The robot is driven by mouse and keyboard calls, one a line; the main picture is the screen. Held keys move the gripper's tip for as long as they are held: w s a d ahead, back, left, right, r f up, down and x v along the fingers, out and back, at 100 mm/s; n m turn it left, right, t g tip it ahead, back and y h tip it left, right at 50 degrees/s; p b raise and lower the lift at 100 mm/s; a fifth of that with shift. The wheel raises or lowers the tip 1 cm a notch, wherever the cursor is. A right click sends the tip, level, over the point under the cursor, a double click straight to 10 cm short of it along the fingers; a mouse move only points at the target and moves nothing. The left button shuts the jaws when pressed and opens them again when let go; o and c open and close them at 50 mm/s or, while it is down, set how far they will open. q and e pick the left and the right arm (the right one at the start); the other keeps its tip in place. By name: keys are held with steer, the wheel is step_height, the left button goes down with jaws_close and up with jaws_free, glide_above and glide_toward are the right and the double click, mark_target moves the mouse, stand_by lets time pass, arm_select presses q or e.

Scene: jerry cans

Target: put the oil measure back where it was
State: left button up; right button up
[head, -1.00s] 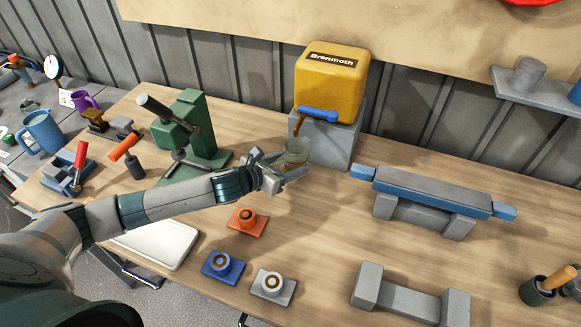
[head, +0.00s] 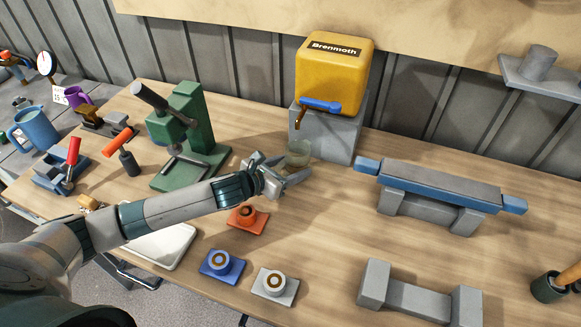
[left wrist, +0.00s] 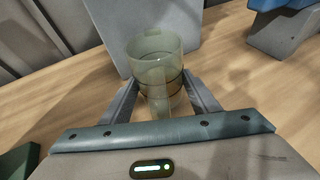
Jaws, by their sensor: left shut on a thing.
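The oil measure (head: 299,153) is a clear, greenish cup. My left gripper (head: 285,176) is shut on it and holds it in front of the grey block (head: 325,132), a little below the tap's spout (head: 298,123). In the left wrist view the measure (left wrist: 154,62) stands between the two fingers (left wrist: 160,98), its handle towards the camera. I cannot tell how much oil is in it or whether its base touches the table. The yellow Brenmoth can (head: 335,78) with a blue tap lever (head: 320,105) sits on the grey block. My right gripper is not in view.
Orange (head: 247,220), blue (head: 221,264) and pale grey (head: 274,283) square-based pieces stand in front of my left arm. A green press (head: 190,140) is to the left. A blue-and-grey bar on a stand (head: 430,190) is to the right. Bare wood lies between.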

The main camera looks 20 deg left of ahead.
arm_select(q)
steer(key=shift+f, duration=0.1)
steer(key=o, duration=1.3)
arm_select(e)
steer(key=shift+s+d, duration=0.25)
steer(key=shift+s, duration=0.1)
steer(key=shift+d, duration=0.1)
arm_select(q)
steer(key=shift+s+a+r, duration=0.3)
steer(key=shift+s+a, duration=0.05)
steer(key=shift+s, duration=0.2)
steer(key=b+v, duration=0.2)
steer(key=v, duration=0.7)
steer(key=shift+s, duration=0.1)
steer(key=shift+b+v, duration=0.4)
steer(key=shift+v, duration=0.35)
steer(key=shift+r, duration=0.15)
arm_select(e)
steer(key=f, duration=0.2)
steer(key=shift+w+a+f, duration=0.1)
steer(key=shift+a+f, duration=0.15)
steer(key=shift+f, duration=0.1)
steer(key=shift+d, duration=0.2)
